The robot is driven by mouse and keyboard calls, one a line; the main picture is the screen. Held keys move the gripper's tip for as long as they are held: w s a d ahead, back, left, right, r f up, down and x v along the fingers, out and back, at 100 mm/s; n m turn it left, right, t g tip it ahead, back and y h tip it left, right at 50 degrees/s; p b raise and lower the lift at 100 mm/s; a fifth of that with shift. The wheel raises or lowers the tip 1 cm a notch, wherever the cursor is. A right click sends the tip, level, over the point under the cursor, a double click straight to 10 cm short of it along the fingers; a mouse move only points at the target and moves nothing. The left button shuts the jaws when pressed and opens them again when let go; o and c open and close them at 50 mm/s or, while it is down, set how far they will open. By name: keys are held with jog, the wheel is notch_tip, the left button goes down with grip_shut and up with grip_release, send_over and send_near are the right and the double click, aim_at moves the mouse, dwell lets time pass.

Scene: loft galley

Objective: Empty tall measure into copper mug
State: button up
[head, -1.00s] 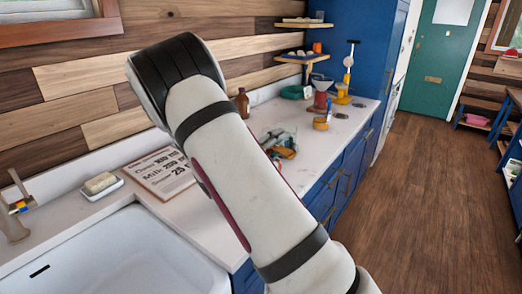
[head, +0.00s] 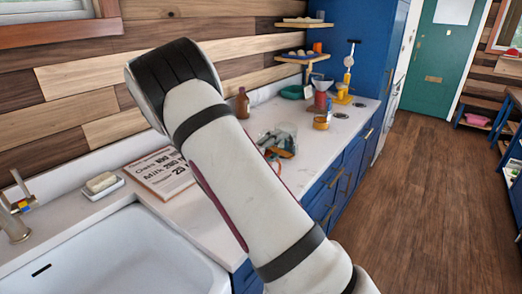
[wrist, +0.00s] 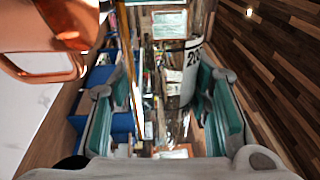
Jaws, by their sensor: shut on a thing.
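The copper mug (wrist: 70,22) fills the upper left corner of the wrist view, close to the camera, with its handle (wrist: 45,70) toward me. In the head view a copper-orange patch (head: 281,151), seemingly the mug, shows beside my arm. My gripper (wrist: 160,110) has its teal-padded fingers on either side of the clear tall measure (wrist: 190,72), whose dark printed figures show. The gripper is shut on the measure, just beside the mug. I cannot tell the measure's contents or exact tilt.
A brown bottle (head: 242,103) stands by the wall behind my gripper. A red item with a funnel (head: 322,88) and yellow items (head: 342,92) stand farther along the counter. A recipe board (head: 160,172), soap dish (head: 102,184) and sink (head: 130,255) are nearer.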

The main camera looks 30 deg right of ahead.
jog(key=shift+w+r+n+p, duration=0.15)
jog(key=shift+r+n+p, duration=0.2)
jog(key=shift+n, duration=0.25)
dwell(0.5)
